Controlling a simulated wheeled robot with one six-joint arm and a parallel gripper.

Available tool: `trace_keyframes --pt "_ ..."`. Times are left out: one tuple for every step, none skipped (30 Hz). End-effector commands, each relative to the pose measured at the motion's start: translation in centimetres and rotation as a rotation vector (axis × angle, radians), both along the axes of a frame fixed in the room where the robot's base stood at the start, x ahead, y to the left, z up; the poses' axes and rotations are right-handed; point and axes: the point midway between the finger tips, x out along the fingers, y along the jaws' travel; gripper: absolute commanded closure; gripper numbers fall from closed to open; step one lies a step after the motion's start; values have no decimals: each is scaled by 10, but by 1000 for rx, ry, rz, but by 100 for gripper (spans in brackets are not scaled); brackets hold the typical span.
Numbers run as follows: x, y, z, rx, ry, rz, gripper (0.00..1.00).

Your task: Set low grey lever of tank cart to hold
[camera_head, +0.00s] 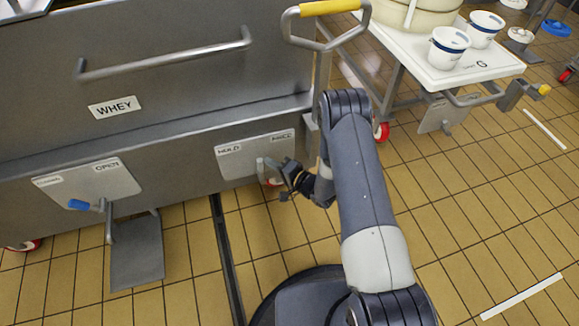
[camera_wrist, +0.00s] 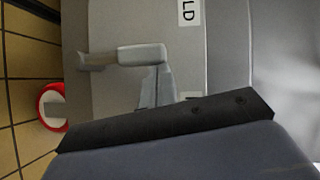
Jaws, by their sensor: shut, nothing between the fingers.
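The tank cart (camera_head: 160,70) is a large grey metal tank marked WHEY, at the left of the head view. Low on its front right is a pale plate (camera_head: 236,159) with HOLD at its left and a second, hard-to-read word at its right. The grey lever (camera_head: 262,168) stands out from this plate's lower right part. It also shows in the wrist view (camera_wrist: 142,55), near the letters LD. My gripper (camera_head: 288,180) is shut and empty, just right of the lever. Contact and the lever's exact setting cannot be told, as the gripper partly covers that area.
Left on the cart is another plate (camera_head: 90,182) marked OPEN, with a blue-tipped lever (camera_head: 80,204) and a grey pedal (camera_head: 137,255) below. A white-topped cart (camera_head: 440,75) with cups stands at upper right. Tiled floor (camera_head: 470,210) is open at right.

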Motion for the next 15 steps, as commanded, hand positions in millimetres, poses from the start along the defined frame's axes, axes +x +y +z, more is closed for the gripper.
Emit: trace_keyframes --pt "-2 7 4 -42 -13 4 100" --pt "-3 10 5 -69 -20 4 100" --pt "-4 15 6 -105 -31 4 100" --pt "-5 18 6 -133 -39 4 100" --pt "-6 21 6 -161 -47 4 100" --pt "-8 26 6 -196 -58 4 100" --pt "-8 28 6 -222 -65 4 100" --pt "-9 32 6 -247 -73 4 100" --pt "-10 35 6 -281 -82 3 100" --pt "-11 38 5 -305 -89 4 100" --pt "-12 41 5 -330 -97 4 100" --pt "-13 44 4 -361 -104 3 100" --pt "-14 47 4 -382 -113 5 100" --pt "-14 50 3 -403 -118 2 100" --pt "-15 53 3 -429 -126 2 100"
